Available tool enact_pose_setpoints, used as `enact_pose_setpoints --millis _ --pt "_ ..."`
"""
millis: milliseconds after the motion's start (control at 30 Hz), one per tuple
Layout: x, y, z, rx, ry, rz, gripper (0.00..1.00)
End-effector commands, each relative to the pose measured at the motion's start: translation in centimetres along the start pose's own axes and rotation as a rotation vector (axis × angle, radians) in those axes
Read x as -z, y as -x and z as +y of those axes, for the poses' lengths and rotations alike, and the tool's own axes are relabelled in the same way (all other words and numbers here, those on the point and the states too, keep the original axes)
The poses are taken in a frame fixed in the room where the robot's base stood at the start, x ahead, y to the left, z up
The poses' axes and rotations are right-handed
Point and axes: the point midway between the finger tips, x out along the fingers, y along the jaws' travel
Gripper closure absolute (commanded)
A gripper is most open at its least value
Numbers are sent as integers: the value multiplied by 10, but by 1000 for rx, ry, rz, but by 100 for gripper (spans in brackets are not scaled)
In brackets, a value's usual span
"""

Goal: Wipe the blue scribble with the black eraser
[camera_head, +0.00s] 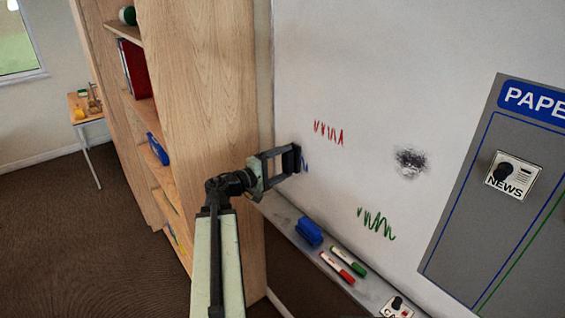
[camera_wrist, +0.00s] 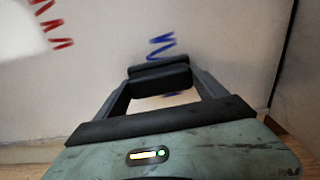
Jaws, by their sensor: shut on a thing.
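My gripper (camera_head: 283,161) is shut on the black eraser (camera_head: 296,157) in front of the whiteboard (camera_head: 350,75). In the wrist view the eraser (camera_wrist: 160,72) lies crosswise between the fingertips, close to the board; whether it touches cannot be told. The blue scribble (camera_head: 305,167) shows only as a small piece beside the eraser in the head view, the rest hidden behind it. In the wrist view the blue scribble (camera_wrist: 162,45) shows above the eraser, and a faint blue bit shows below it through the gripper's gap.
A red scribble (camera_head: 328,132), a green scribble (camera_head: 376,223) and a dark smudge (camera_head: 411,161) are on the board. The tray (camera_head: 280,211) below holds a blue eraser (camera_head: 309,231), a red marker (camera_head: 343,268) and a green marker (camera_head: 345,262). A wooden bookcase (camera_head: 200,90) stands close left.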

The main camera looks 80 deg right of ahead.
Motion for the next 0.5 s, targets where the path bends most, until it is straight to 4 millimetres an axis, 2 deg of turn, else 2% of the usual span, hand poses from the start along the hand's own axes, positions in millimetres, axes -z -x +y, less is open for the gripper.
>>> enact_pose_setpoints --millis 333,500 --pt "32 0 1 -1 0 0 51" --pt "34 1 1 -1 0 -1 51"
